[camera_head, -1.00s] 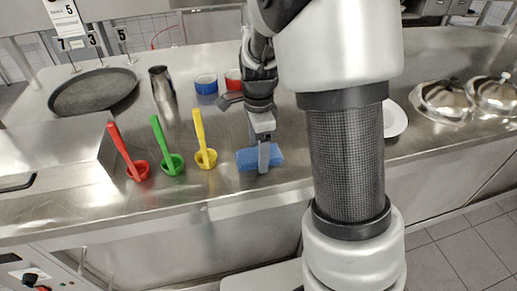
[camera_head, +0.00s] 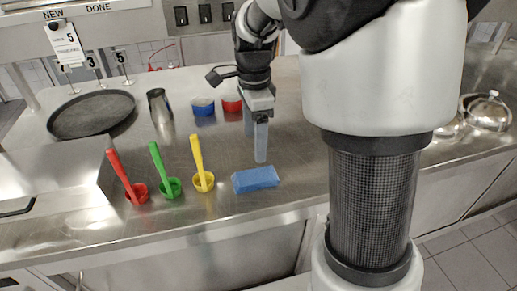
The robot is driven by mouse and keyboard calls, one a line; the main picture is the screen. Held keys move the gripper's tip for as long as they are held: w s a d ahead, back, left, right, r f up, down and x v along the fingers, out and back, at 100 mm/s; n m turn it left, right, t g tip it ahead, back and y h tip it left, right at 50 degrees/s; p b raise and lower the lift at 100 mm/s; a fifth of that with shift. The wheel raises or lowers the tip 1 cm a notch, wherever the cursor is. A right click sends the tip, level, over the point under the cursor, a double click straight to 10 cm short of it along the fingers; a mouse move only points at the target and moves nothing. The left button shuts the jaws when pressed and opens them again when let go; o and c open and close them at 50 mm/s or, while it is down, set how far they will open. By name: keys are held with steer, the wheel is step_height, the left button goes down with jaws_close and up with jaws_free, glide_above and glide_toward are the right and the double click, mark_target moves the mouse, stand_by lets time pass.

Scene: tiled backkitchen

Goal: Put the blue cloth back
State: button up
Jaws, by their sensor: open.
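The blue cloth (camera_head: 255,180) is a small folded block lying flat on the steel counter, near its front edge and to the right of the yellow ladle. My gripper (camera_head: 261,158) is above and just behind the cloth, pointing down and apart from it. It is open and holds nothing. One finger hides most of the other from this side.
Red (camera_head: 128,180), green (camera_head: 164,172) and yellow (camera_head: 202,165) ladles stand left of the cloth. Behind are blue (camera_head: 203,107) and red (camera_head: 232,103) containers, a metal shaker (camera_head: 160,105) and a dark round tray (camera_head: 91,114). Metal domes (camera_head: 487,111) are at right.

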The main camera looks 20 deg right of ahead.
steer(key=s+r+n+t, duration=0.2)
steer(key=s+r+n, duration=0.2)
steer(key=s+n, duration=0.5)
steer(key=s+r+n+t, duration=0.3)
steer(key=s+r+n, duration=0.1)
steer(key=s+n, duration=0.4)
steer(key=shift+s+n+t, duration=0.3)
steer(key=shift+s+n, duration=0.1)
steer(key=shift+s, duration=0.3)
steer(key=shift+r, duration=0.1)
